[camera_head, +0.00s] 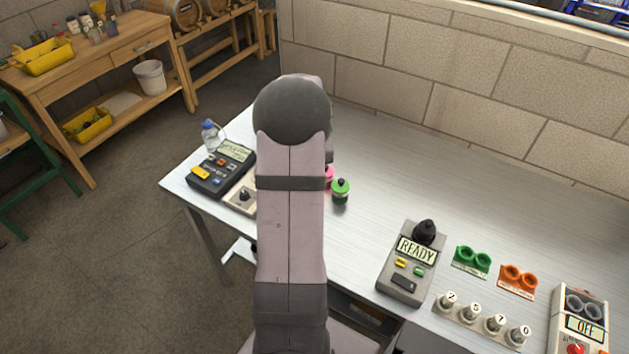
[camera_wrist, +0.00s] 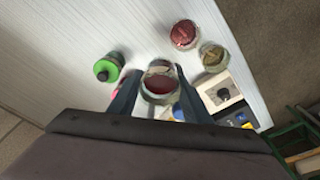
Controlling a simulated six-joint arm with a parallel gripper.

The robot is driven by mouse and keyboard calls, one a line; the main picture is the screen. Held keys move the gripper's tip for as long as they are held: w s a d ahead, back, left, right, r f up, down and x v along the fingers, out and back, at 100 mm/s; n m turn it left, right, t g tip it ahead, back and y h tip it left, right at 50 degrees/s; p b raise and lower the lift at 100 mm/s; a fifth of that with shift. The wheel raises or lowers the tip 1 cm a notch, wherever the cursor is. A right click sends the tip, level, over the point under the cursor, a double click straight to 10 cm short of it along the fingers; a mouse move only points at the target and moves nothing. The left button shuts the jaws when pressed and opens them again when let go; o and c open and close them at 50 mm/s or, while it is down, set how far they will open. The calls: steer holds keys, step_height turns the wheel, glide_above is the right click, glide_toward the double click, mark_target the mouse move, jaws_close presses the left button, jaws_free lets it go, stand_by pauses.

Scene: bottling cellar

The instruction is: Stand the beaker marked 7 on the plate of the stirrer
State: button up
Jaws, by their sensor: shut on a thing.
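In the wrist view my gripper (camera_wrist: 158,92) is shut on a glass beaker (camera_wrist: 160,67) with dark red liquid, held between both fingers. No number can be read on it. Two more beakers stand on the table beyond it, one with red contents (camera_wrist: 184,34) and one with yellowish contents (camera_wrist: 212,55). A cream box with a black knob (camera_wrist: 222,94) lies to the right of the held beaker; it also shows in the head view (camera_head: 241,196), partly behind my arm. It may be the stirrer; no plate can be made out. My arm hides the gripper in the head view.
A green bottle (camera_head: 341,190) and a pink one (camera_head: 329,177) stand beside my arm. A dark keypad device (camera_head: 221,168) and a blue-capped bottle (camera_head: 211,134) are at the left table end. The READY device (camera_head: 408,263) stands right; the table's back middle is clear.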

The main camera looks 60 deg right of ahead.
steer(key=w+a+r+n+p, duration=0.2)
steer(key=w+a, duration=0.3)
steer(key=w, duration=0.4)
steer(key=w+d+f+m+p, duration=0.1)
steer(key=w+d+f+m, duration=0.1)
steer(key=w+d, duration=0.7)
steer(key=shift+w+d+f, duration=0.25)
steer(key=shift+d+f, duration=0.05)
steer(key=shift+d, duration=0.1)
steer(key=shift+f, duration=0.15)
steer(key=shift+f+b, duration=1.15)
steer(key=shift+f, duration=0.75)
steer(key=shift+f+b, duration=0.8)
steer(key=shift+f, duration=0.35)
stand_by(0.9)
steer(key=o, duration=1.2)
steer(key=shift+c, duration=0.2)
